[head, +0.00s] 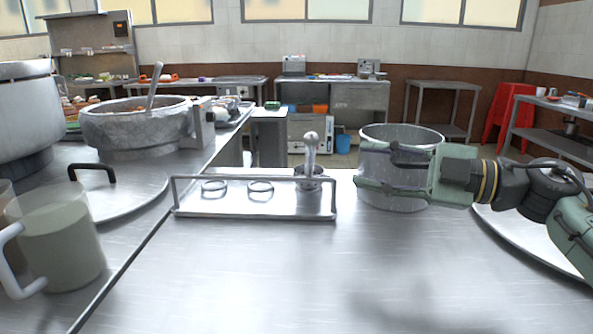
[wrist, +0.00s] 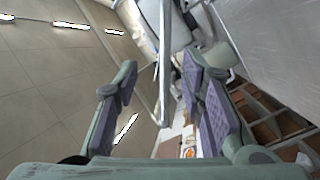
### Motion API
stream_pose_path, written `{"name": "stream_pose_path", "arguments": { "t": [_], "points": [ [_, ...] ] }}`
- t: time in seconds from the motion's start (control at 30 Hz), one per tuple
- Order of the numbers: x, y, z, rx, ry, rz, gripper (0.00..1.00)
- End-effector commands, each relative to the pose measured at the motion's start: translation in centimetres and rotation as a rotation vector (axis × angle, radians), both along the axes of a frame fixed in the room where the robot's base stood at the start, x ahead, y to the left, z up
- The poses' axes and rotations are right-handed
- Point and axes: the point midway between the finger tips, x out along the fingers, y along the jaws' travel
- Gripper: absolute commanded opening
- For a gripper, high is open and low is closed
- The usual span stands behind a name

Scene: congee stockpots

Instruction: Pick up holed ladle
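A metal utensil with a rounded, light handle (head: 310,152) stands upright in the right-hand slot of a low metal rack (head: 255,212) on the counter. Its lower end is hidden, so I cannot see holes. Another long-handled utensil (head: 153,86) leans in a wide stone-grey pot at the left. My gripper (head: 362,164) points left, to the right of the rack and in front of a metal pot. It is apart from the upright handle. Its fingers are spread, and they also show spread in the wrist view (wrist: 165,95). Nothing is clearly held between them.
The metal pot (head: 402,200) stands on the counter behind my gripper. Two empty rings sit in the rack. The wide pot (head: 135,128) and a translucent jug (head: 62,238) are at the left. The counter front (head: 270,285) is clear.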

Motion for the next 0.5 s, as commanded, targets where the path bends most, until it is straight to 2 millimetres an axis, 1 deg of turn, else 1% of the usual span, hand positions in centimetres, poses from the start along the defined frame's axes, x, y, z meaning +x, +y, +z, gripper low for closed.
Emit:
{"name": "stream_pose_path", "arguments": {
  "t": [0.3, 0.5],
  "points": [
    [1.5, 4.3, -0.1, -0.002, 0.001, 0.003, 0.36],
    [2.0, 5.7, -0.2, -0.001, 0.000, 0.002, 0.36]
  ]
}}
